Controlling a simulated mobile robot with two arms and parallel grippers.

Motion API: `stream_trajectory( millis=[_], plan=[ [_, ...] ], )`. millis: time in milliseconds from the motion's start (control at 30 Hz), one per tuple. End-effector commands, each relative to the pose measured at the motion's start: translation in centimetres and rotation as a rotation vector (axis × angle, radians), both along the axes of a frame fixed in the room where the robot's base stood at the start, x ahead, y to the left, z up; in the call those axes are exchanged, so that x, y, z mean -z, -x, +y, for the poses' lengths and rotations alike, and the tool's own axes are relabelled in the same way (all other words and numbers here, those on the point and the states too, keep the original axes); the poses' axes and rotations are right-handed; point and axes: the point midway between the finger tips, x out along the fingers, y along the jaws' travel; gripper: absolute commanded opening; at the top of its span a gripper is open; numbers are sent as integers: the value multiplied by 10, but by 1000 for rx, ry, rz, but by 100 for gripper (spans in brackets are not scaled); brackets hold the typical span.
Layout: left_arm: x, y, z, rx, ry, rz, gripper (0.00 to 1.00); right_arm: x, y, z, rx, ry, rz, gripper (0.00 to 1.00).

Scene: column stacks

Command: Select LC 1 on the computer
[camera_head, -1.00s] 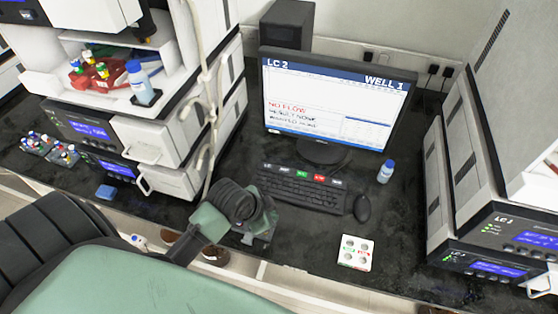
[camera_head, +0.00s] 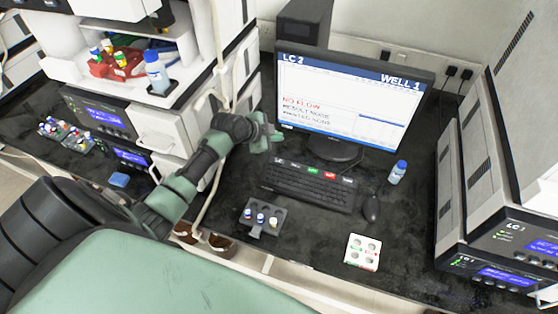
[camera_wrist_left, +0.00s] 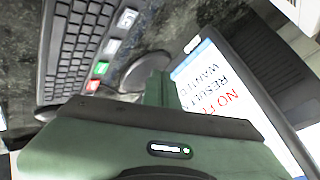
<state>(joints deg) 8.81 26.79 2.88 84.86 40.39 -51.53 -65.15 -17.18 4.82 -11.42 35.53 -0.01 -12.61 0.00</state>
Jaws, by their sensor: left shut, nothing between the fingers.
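The computer monitor (camera_head: 345,100) shows an LC label at its top left, whose digit I cannot read surely, "WELL 1" at top right and "NO FLOW" in red. It also shows at the right of the left wrist view (camera_wrist_left: 225,90). The keyboard (camera_head: 305,190) lies before it, with a back row holding a green key (camera_head: 313,170), a red key (camera_head: 330,175) and paler labelled keys. It also shows in the left wrist view (camera_wrist_left: 75,45). My left gripper (camera_head: 272,137) is shut and empty, above the keyboard's back left, by the screen's left edge. My right gripper is out of view.
A mouse (camera_head: 372,209), a blue-capped bottle (camera_head: 397,172) and a white well tray (camera_head: 362,252) are to the right. A dark vial rack (camera_head: 262,218) lies in front of the keyboard. Instrument stacks (camera_head: 180,130) flank the bench; a pale hose hangs behind my left arm.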

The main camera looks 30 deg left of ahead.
Motion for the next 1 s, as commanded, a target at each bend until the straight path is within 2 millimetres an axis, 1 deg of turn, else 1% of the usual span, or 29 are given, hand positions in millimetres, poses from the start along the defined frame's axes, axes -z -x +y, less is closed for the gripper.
stream_trajectory(
  millis=[167, 367, 467, 800, 900, 1000],
  plan=[
    [2, 0, 0, -1, 0, 2, 0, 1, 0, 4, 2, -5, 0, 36],
    [14, 1, -1, -1, 1, 2, 0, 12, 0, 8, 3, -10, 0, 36],
    [25, 1, -1, -2, 2, 3, 0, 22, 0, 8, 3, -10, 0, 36],
    [73, 1, 0, 0, 1, 2, 0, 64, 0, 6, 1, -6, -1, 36],
    [83, 1, 0, -1, -1, 2, 0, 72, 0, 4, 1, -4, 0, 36],
    [88, 1, 0, -1, -1, 2, 0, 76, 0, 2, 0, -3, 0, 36]
  ],
)
